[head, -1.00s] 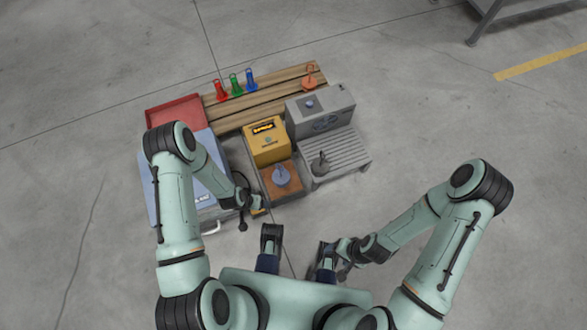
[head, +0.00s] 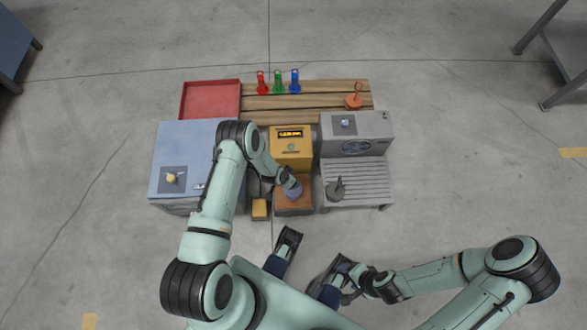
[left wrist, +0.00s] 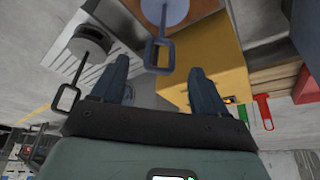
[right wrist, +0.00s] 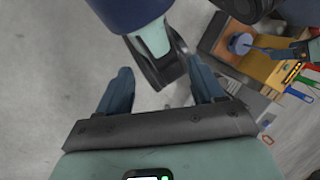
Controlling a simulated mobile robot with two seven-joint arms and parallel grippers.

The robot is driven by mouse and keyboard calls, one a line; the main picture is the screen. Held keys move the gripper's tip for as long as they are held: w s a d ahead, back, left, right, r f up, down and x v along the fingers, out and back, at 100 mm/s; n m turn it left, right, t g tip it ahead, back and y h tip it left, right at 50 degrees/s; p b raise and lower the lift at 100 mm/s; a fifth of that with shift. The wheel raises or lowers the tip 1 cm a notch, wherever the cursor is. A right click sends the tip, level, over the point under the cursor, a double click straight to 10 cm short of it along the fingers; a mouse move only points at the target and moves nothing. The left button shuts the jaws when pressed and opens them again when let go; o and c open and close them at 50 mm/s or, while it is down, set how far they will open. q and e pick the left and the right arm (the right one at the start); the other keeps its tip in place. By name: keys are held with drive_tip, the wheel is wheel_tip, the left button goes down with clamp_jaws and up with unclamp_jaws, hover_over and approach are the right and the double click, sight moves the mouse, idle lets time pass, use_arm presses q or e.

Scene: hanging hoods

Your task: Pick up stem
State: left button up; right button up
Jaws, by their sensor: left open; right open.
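Several pieces with upright stems and looped ends stand about, and I cannot tell which one is meant. A blue-grey round piece (head: 292,190) sits on the brown plate before the yellow box; in the left wrist view its stem ends in a square loop (left wrist: 160,54). My left gripper (left wrist: 159,70) is open, with that loop between or just beyond its fingertips. A dark grey piece (head: 336,189) stands on the slatted grey rack, its loop also in the left wrist view (left wrist: 68,98). My right gripper (right wrist: 160,75) is open and empty, low near my body.
Red (head: 262,83), green (head: 278,83) and blue (head: 295,82) looped pieces and an orange one (head: 354,101) stand on wooden planks. A yellow box (head: 291,157), grey machine (head: 380,130), blue box (head: 185,145) and red tray (head: 211,82) surround them.

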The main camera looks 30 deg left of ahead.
use_arm(q)
drive_tip(key=b+x, duration=0.2)
drive_tip(key=x, duration=0.5)
clamp_jaws()
use_arm(e)
drive_tip(key=shift+t+h, duration=0.3)
drive_tip(key=shift+t, duration=0.3)
drive_tip(key=w+f, duration=0.1)
drive_tip(key=w+d+f, duration=0.1)
drive_tip(key=w+f, duration=0.1)
drive_tip(key=w, duration=0.1)
drive_tip(key=shift+d, duration=0.4)
